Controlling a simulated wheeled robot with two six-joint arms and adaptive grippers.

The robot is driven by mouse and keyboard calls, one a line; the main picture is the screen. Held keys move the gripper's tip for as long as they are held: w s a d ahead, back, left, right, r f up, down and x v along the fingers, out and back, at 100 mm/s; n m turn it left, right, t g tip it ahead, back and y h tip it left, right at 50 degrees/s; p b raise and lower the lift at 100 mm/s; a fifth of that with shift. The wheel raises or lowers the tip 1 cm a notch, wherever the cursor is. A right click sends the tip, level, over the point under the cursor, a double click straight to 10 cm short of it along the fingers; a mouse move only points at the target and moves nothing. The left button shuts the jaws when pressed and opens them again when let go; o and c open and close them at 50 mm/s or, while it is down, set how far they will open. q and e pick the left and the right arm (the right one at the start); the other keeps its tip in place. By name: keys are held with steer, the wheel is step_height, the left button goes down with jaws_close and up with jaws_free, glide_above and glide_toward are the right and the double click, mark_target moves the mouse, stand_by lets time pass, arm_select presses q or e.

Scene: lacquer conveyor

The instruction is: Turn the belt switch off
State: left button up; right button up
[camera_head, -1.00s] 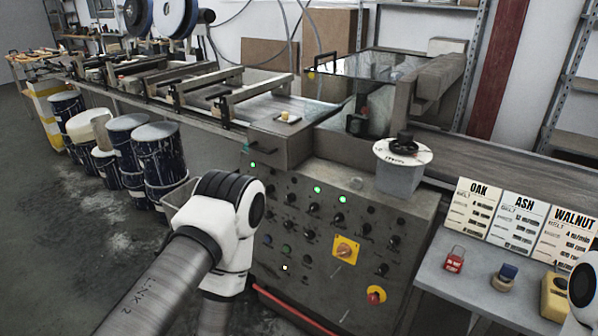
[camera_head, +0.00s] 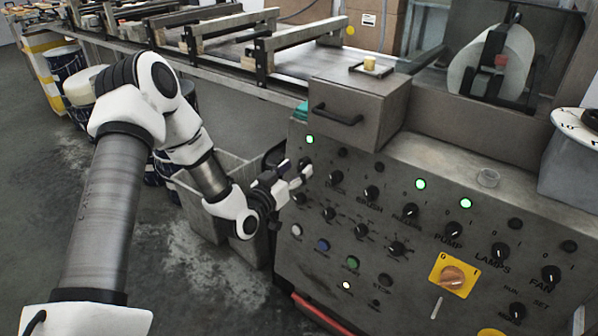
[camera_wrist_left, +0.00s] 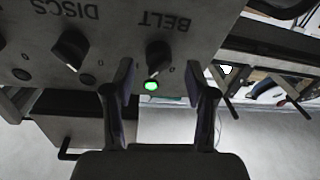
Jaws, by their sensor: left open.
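The belt switch is a black rotary knob (camera_wrist_left: 157,54) under the upside-down BELT label in the left wrist view. A green lamp (camera_wrist_left: 151,86) beside it is lit; it also shows lit in the head view (camera_head: 310,139). My left gripper (camera_head: 297,177) is at the upper left of the control panel (camera_head: 330,270), close to the knob. Its two fingers (camera_wrist_left: 158,80) are open, one on each side of the knob's line, with nothing held. In the head view the gripper partly hides this knob. I cannot tell whether the fingers touch it. My right gripper is not in view.
The DISCS knob (camera_wrist_left: 70,48) is beside the belt knob. Several other knobs, buttons and a yellow-plated rotary switch (camera_head: 453,275) crowd the panel. A grey drawer box (camera_head: 355,105) juts out above my gripper. A grey bin (camera_head: 215,215) stands below my left arm.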

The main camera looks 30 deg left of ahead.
arm_select(q)
steer(key=shift+w+d+r, duration=0.1)
steer(key=shift+w+d, duration=0.05)
steer(key=shift+w, duration=0.75)
jaws_close()
steer(key=shift+n, duration=0.6)
steer(key=n, duration=0.2)
steer(key=n+y+b, duration=0.1)
steer(key=n, duration=0.2)
steer(key=shift+g+y, duration=0.3)
steer(key=n+g+b, duration=0.1)
steer(key=n, duration=0.5)
steer(key=shift+n, duration=0.4)
